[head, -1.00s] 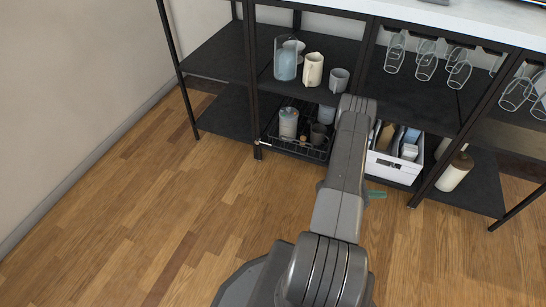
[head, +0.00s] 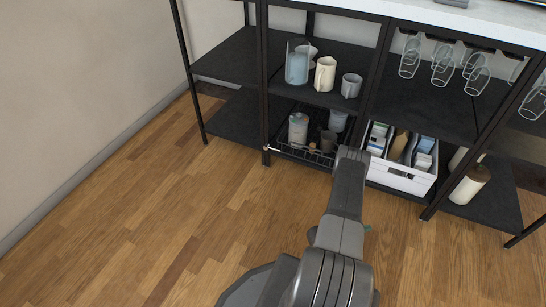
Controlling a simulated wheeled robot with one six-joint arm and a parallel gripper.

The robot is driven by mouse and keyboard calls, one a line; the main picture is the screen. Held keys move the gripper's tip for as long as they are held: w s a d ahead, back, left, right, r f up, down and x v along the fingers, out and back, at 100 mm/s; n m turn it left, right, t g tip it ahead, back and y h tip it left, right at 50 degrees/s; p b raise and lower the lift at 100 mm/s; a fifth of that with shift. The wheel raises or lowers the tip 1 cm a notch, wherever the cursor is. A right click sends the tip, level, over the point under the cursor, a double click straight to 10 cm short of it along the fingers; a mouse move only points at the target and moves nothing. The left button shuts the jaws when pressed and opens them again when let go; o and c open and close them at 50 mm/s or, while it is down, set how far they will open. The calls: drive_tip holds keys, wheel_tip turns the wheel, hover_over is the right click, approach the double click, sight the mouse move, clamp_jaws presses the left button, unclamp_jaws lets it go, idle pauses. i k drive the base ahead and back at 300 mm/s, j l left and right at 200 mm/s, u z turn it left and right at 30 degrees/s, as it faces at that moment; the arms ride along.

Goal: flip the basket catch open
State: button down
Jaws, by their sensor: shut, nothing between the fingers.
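The black wire basket (head: 302,152) sits on the bottom shelf of the middle bay, with several cups and containers inside. A small pale piece, possibly the catch (head: 267,148), shows at its left front edge by the black post; its state is too small to tell. My arm reaches forward from the bottom of the head view, to the right of the basket. My gripper is hidden behind or below the arm links, so its fingers do not show.
A white crate (head: 401,176) with bottles and boxes stands right of the basket. A glass pitcher (head: 297,66) and mugs stand on the shelf above. Stemmed glasses hang at upper right. The wooden floor (head: 150,220) is clear at left.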

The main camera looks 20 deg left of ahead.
sight(266, 147)
drive_tip(key=u, duration=1.7)
drive_tip(key=i+l, duration=0.6)
drive_tip(key=l, duration=0.15)
